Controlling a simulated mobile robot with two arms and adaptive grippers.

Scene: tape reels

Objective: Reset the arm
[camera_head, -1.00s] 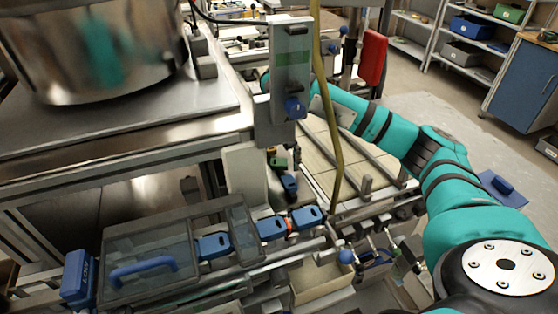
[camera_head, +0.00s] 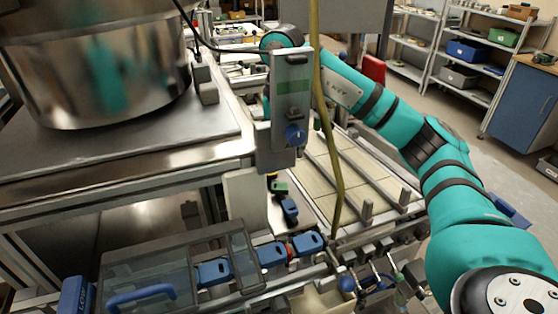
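My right arm (camera_head: 440,150), teal with black bands, comes in from the lower right and reaches up and left. It bends at an elbow and ends behind a grey upright post (camera_head: 291,100) with a blue knob. Its gripper is hidden or out of the picture. My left arm and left gripper do not show. No tape reel can be made out clearly.
A large shiny metal bowl (camera_head: 95,60) stands on a steel bench at the left. A clear-lidded box with a blue handle (camera_head: 141,293) and blue clamps (camera_head: 272,254) lie below. A yellow hose (camera_head: 327,120) hangs near the arm. Shelves (camera_head: 470,60) stand back right.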

